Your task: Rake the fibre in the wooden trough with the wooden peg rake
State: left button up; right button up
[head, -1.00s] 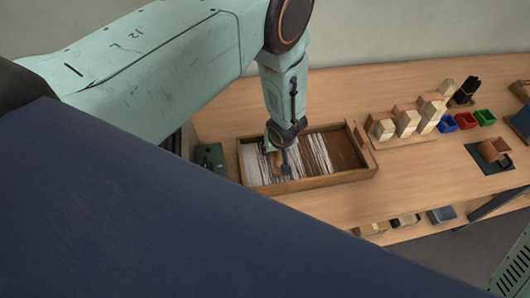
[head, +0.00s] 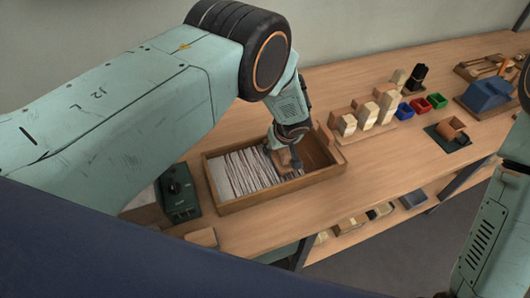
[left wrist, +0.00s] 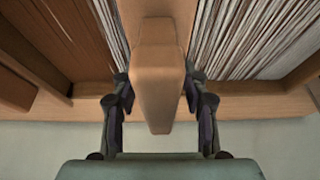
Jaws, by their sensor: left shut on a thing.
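The wooden trough (head: 285,191) lies on the bench in the head view. Pale fibre strands (head: 245,172) lie side by side across its left and middle part, and its right end shows bare brown wood. My left gripper (head: 290,160) is over the trough, right of most of the fibre. It is shut on the wooden peg rake (left wrist: 155,75), whose block sits between the two fingers in the left wrist view. There, strands (left wrist: 265,30) show on both sides of the rake. The rake's pegs are hidden, so I cannot tell whether they touch the fibre. My right gripper is out of view.
A dark green box (head: 178,193) stands left of the trough. Bare bench lies between trough and cup.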

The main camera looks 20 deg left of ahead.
pick_arm(q)
jog(key=w+d+b, duration=0.1)
jog(key=d+b, duration=0.1)
jog(key=w+d+b, duration=0.2)
jog(key=b, duration=0.1)
jog(key=w+d+b, duration=0.2)
jog(key=shift+d+f, duration=0.2)
jog(key=shift+f, duration=0.05)
jog(key=shift+w+d+r, duration=0.2)
jog(key=shift+w+d, duration=0.25)
jog(key=shift+d, duration=0.25)
jog(key=shift+w+d+p, duration=0.35)
jog(key=shift+d+p, duration=0.05)
jog(key=shift+r, duration=0.1)
jog(key=shift+d, duration=0.15)
